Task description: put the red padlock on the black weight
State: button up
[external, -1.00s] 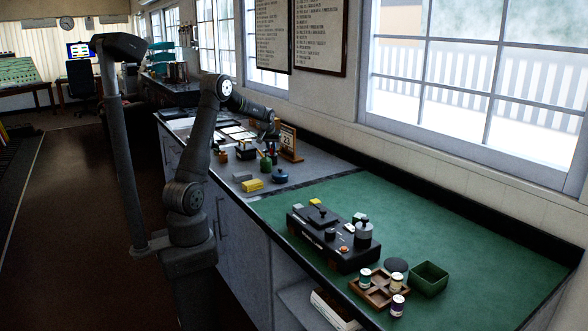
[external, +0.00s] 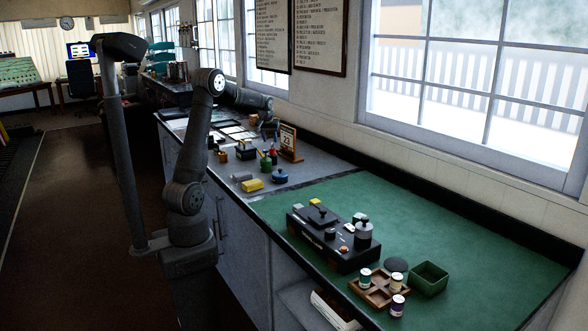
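A small red object (external: 273,153), likely the red padlock, stands on the grey counter in front of the desk calendar, beside a small green item (external: 266,162). My gripper (external: 268,138) points down just above and behind the red object. It looks apart from it, but the view is too small to be sure, and its finger opening cannot be made out. The black weight is not certain: a dark round disc (external: 396,264) lies on the green mat, and a small dark item (external: 245,150) stands left of my gripper.
The calendar (external: 289,143) stands close right of my gripper. A blue round item (external: 280,175), a yellow block (external: 252,185) and a grey block (external: 241,177) lie nearer. A black box (external: 330,240), wooden tray (external: 372,298) and green bin (external: 429,279) occupy the mat; its right side is clear.

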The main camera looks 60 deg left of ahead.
aim_at(272, 149)
jog(key=v, duration=0.5)
jog(key=x, duration=1.2)
jog(key=shift+f, duration=0.35)
notch_tip(272, 149, up, 3)
jog(key=shift+r, duration=0.75)
